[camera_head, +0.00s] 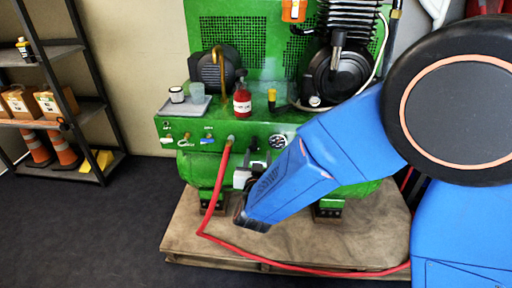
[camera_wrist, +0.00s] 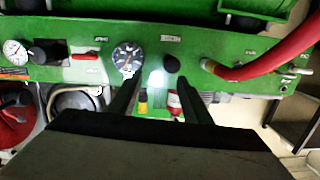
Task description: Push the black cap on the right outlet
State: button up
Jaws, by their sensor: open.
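A round black cap (camera_wrist: 172,63) shows on the green panel (camera_wrist: 215,45) in the wrist view, between the gauge (camera_wrist: 127,56) and the red hose's brass fitting (camera_wrist: 207,66). How deeply it is seated I cannot tell. My gripper (camera_wrist: 160,82) is open; its two dark fingers point at the panel, with the cap just beyond and nearer the right finger. Whether a finger touches it is unclear. In the head view my gripper (camera_head: 255,161) is in front of the green panel (camera_head: 180,145), just right of the red hose (camera_head: 216,185), partly hidden by my blue arm.
The red hose runs from the panel down over the pallet (camera_head: 190,240). A red bottle (camera_head: 242,101), a yellow-capped bottle (camera_head: 271,98) and a tray (camera_head: 196,104) sit on the panel's top. A red lever (camera_wrist: 85,57) and black knob (camera_wrist: 47,52) are left of the gauge.

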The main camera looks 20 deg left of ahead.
aim_at(252, 149)
jog(key=shift+t, duration=0.5)
jog(key=shift+s+a+f, duration=0.5)
jog(key=shift+s, duration=0.3)
jog(key=shift+s+a+f, duration=0.45)
jog(key=shift+s+f, duration=0.05)
jog(key=shift+s, duration=0.25)
jog(key=shift+w, duration=0.15)
jog(key=shift+x, duration=4.4)
jog(key=shift+c, duration=0.7)
grip_shut()
jog(key=shift+v, duration=3)
